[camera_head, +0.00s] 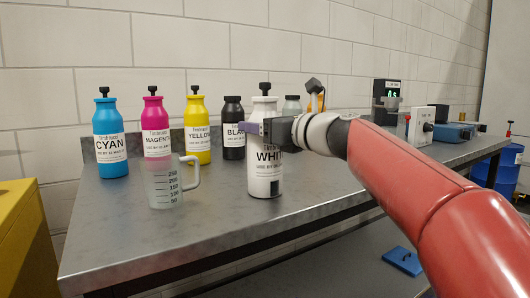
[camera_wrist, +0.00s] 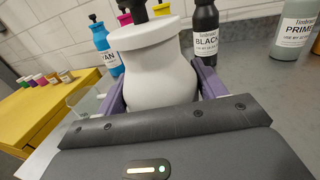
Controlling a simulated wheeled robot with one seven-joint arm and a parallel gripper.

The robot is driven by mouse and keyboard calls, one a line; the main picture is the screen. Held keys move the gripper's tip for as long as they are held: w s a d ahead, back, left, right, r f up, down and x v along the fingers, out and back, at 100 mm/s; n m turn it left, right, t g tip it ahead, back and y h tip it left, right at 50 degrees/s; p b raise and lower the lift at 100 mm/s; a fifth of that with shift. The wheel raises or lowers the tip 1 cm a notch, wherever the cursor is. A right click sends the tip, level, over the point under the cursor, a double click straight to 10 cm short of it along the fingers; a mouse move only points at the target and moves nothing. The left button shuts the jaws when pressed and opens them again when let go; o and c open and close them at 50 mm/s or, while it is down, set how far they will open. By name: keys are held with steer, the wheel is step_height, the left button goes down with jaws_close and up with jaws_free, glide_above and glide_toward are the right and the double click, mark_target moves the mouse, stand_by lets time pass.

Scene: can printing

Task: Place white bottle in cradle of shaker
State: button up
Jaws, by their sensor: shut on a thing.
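The white bottle (camera_head: 265,165), with a black pump cap, is upright in front of the black bottle in the head view. My gripper (camera_head: 258,128) is shut around its upper body, with purple fingers on either side. In the wrist view the bottle's white shoulder and neck (camera_wrist: 155,65) fill the middle between the fingers. I cannot tell whether its base touches the table. At the right back stand a white box with a red knob (camera_head: 422,125) and a blue device (camera_head: 455,132). I cannot tell which is the shaker, and no cradle shows clearly.
Cyan (camera_head: 110,145), magenta (camera_head: 155,125), yellow (camera_head: 196,130) and black (camera_head: 233,140) bottles stand along the back of the metal table (camera_head: 130,245). A clear measuring cup (camera_head: 163,185) stands left of the white bottle. A display device (camera_head: 386,95) stands at the back right.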

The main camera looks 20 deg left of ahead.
steer(key=c, duration=0.5)
steer(key=shift+r, duration=0.1)
jaws_close()
steer(key=shift+r, duration=0.15)
